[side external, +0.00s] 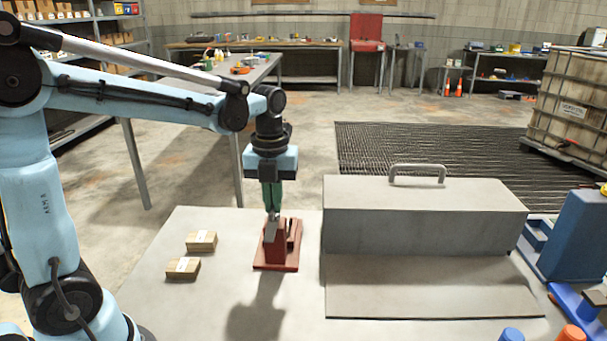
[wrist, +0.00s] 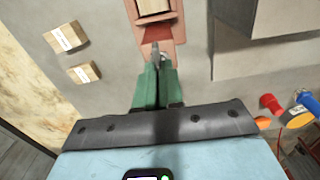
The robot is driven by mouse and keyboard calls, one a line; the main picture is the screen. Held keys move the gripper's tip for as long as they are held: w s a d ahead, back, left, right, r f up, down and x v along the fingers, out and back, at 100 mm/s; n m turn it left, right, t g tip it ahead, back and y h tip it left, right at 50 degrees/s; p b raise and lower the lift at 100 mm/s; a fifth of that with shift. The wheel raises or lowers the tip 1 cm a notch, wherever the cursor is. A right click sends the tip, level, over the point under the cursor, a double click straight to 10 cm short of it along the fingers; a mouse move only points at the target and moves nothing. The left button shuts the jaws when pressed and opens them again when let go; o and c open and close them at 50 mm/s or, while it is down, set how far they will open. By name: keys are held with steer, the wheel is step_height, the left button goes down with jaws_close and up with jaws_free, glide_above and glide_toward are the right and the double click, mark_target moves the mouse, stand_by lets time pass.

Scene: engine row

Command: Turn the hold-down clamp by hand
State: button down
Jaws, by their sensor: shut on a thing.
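The hold-down clamp is a dark red fixture (side external: 278,248) with a flat base plate, standing on the grey table left of the long grey box. In the wrist view its red base (wrist: 133,14) shows at the top centre, with a tan block (wrist: 152,8) on it. My gripper (side external: 272,212) points down over the fixture. Its green fingers (wrist: 157,88) are shut on a small grey metal part (wrist: 156,56) of the clamp. The fingers hide part of this metal piece, and its exact angle is hard to tell.
Two small cardboard boxes (side external: 201,241) (side external: 182,268) lie left of the clamp. A long grey box with a handle (side external: 425,214) stands close on the right. Blue and orange items (side external: 572,333) are at the front right. The table front left of centre is clear.

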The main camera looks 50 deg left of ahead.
steer(key=m, duration=0.5)
steer(key=shift+m, duration=0.4)
stand_by(0.3)
steer(key=c, duration=1.3)
jaws_free()
steer(key=shift+o, duration=0.2)
steer(key=shift+r, duration=0.15)
step_height(320, 180, up, 12)
